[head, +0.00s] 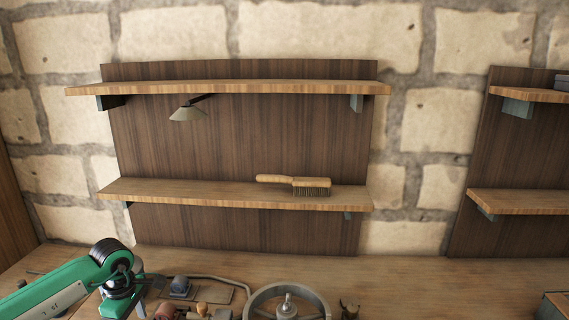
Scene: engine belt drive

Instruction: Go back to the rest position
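My green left arm comes in from the lower left. Its black and silver wrist joint shows near the bottom edge, but the gripper fingers are cut off below the picture. My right gripper and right arm are not in view. A grey spoked wheel (322,300) with a metal hub lies at the bottom middle, partly cut off. I see no belt.
A wooden workbench (400,275) runs along the wall, mostly bare right of the wheel. Small parts and a bent rod (222,281) lie left of the wheel. A brush (295,184) rests on the lower shelf (155,193).

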